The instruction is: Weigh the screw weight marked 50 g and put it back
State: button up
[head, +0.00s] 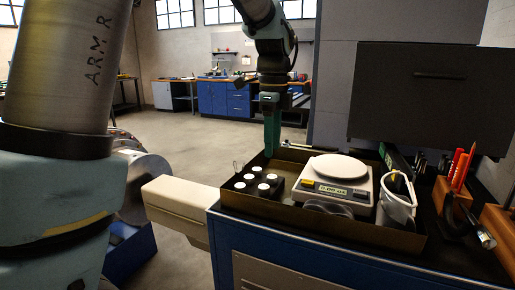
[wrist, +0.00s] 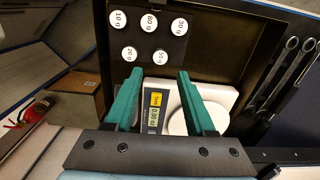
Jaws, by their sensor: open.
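Several white-topped screw weights stand in a dark holder (head: 250,196) at the left of the tray, with their round labels facing up. In the wrist view the lower right weight (wrist: 160,57) seems to read 50 g, but the print is small. The upper middle one (wrist: 149,22) has a similar-looking label. The scale (head: 335,187) stands right of the holder. Its round white pan (head: 338,167) is empty, and its lit display (wrist: 153,117) seems to read zero. My gripper (head: 271,150) is open and empty above the tray; its green fingers (wrist: 158,76) also show in the wrist view.
A brown tray (head: 320,228) with raised walls holds scale and weights on a blue cabinet. Pens and tools (head: 461,170) stand at the far right. A dark panel (head: 430,97) rises behind.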

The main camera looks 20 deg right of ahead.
aim_at(272, 176)
jog(key=shift+d+f, duration=0.1)
jog(key=shift+f, duration=0.05)
jog(key=shift+f+b, duration=0.65)
jog(key=shift+b, duration=0.2)
notch_tip(272, 176, down, 6)
jog(key=b, duration=0.4)
jog(key=shift+f, duration=0.15)
grip_shut()
notch_tip(272, 176, up, 5)
jog(key=p, duration=0.4)
jog(key=shift+p, duration=0.35)
